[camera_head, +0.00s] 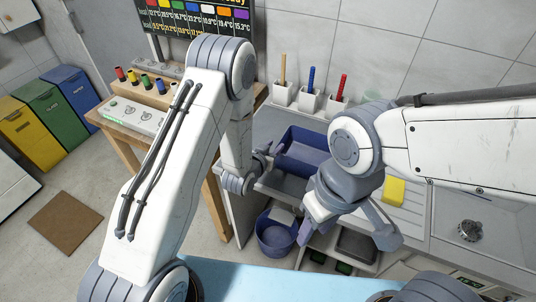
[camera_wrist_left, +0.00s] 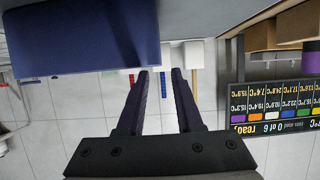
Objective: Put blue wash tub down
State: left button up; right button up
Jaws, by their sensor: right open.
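The blue wash tub (camera_head: 301,146) is a dark blue rectangular tub at the counter behind my grippers. It looks level and seems to rest there, though its base is partly hidden. It also fills the upper left of the left wrist view (camera_wrist_left: 80,40). My left gripper (camera_head: 270,160) is at the tub's left front side. Its two fingers (camera_wrist_left: 160,72) are apart with nothing seen between them; whether one touches the tub I cannot tell. My right gripper (camera_head: 350,238) points down in front of the tub, its fingers spread and empty. My right arm hides the tub's right part.
White holders with coloured handles (camera_head: 310,100) stand behind the tub. A yellow sponge (camera_head: 393,191) lies on the drainboard at right. A round blue bucket (camera_head: 275,236) sits low beneath the counter. A wooden bench (camera_head: 150,103) with a control panel stands left.

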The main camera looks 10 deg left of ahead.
pick_arm(q)
jog(key=s+d+r+m+g, duration=0.1)
jog(key=s+d+r+g, duration=0.1)
jog(key=s+r, duration=0.15)
jog(key=s+d+r+g+y+b, duration=0.1)
jog(key=s+r+g, duration=0.1)
jog(key=s, duration=0.3)
jog(key=s+d+r+m+g, duration=0.1)
jog(key=s+d+r+g, duration=0.1)
jog(key=s+r, duration=0.15)
pick_arm(e)
jog(key=shift+f, duration=0.75)
jog(key=shift+f+b, duration=0.55)
jog(key=shift+c, duration=0.4)
pick_arm(q)
jog(key=s+a+r+g+y, duration=0.1)
jog(key=s+a+r+g, duration=0.1)
jog(key=s, duration=0.9)
jog(key=s+a+r+m+g+y, duration=0.1)
jog(key=s+r+g, duration=0.3)
jog(key=s, duration=0.7)
jog(key=shift+s+a+r+m+g, duration=0.2)
jog(key=shift+s+a+m+g, duration=0.1)
jog(key=shift+a+g, duration=0.1)
pick_arm(e)
jog(key=shift+a+r, duration=0.1)
jog(key=shift+r, duration=0.05)
